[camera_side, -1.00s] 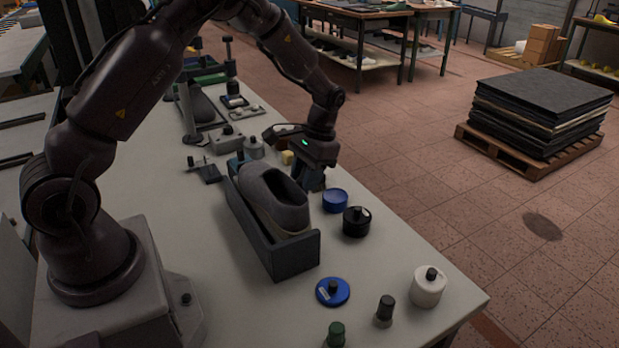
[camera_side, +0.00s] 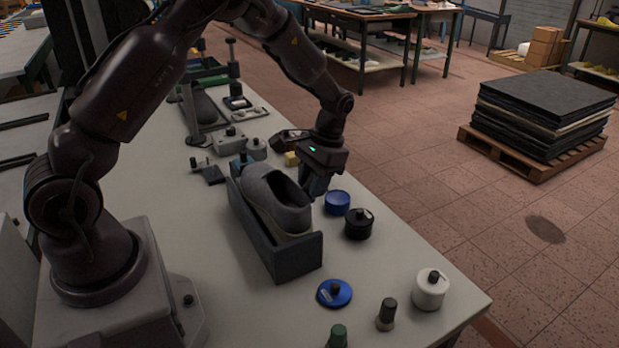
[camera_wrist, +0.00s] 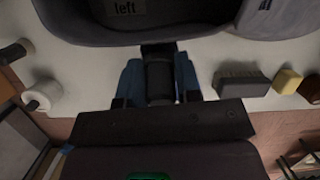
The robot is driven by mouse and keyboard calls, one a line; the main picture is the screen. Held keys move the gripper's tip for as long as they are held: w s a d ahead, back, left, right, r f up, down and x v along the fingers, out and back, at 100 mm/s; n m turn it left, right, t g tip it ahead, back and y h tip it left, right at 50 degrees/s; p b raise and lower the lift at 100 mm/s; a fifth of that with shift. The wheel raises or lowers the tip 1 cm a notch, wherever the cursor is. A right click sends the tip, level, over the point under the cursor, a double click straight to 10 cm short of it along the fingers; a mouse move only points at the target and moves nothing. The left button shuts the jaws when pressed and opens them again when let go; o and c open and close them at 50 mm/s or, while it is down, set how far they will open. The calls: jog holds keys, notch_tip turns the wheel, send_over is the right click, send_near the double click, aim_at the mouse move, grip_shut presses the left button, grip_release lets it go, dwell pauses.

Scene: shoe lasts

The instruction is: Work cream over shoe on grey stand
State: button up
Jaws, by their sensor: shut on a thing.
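The grey shoe (camera_side: 277,203) sits in the dark grey stand (camera_side: 292,256) on the bench. In the wrist view the shoe (camera_wrist: 160,33) fills the top, with a "left" label inside its opening. My gripper (camera_side: 316,187) is at the shoe's right side, pointing down. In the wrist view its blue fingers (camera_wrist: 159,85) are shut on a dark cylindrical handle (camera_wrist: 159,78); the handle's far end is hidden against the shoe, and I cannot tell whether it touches. A blue tin (camera_side: 337,203) stands just right of the gripper; I cannot tell its contents.
A black jar (camera_side: 358,224), a blue lid-like disc (camera_side: 334,294), a white jar (camera_side: 430,289) and small bottles stand toward the near bench end. A yellow block (camera_side: 291,159) and a dark brush-like block (camera_wrist: 240,83) lie behind the gripper.

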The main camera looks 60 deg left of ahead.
jog(key=d, duration=0.4)
jog(key=shift+d, duration=0.3)
dwell(0.3)
jog(key=v, duration=0.6)
jog(key=shift+w, duration=0.15)
jog(key=shift+a+r, duration=0.1)
